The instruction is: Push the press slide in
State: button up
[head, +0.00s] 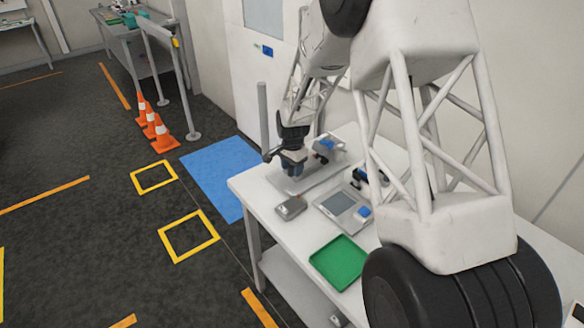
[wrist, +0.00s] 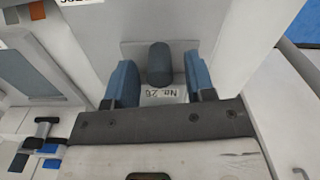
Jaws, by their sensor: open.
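My gripper (head: 292,167) is over the far end of the white table, pointing down. In the wrist view, its two blue fingers (wrist: 160,75) are apart. A dark grey rounded knob (wrist: 159,62) shows between them, with a gap to each finger.
The white table (head: 262,190) also holds a small grey box (head: 291,207), a device with a screen (head: 341,203) and a green tray (head: 338,262). A grey upright bar (head: 263,112) stands close to the left of my gripper. Orange cones (head: 160,137) stand on the floor.

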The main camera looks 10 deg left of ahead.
jog(key=shift+r, duration=3.9)
jog(key=shift+s+d+r, duration=0.2)
jog(key=shift+d+r, duration=0.1)
jog(key=shift+r, duration=0.1)
jog(key=s+d+r+n+t, duration=0.1)
jog(key=s+d+r+n, duration=0.2)
jog(key=s+d+r, duration=1.6)
jog(key=s+d+n, duration=0.2)
jog(key=s+d, duration=0.2)
jog(key=s, duration=1)
jog(key=s+d+n+t, duration=0.1)
jog(key=s+d, duration=0.4)
jog(key=s, duration=0.9)
jog(key=shift+s+r+n+t, duration=0.25)
jog(key=shift+r+n+t, duration=0.05)
jog(key=shift+r+n, duration=0.2)
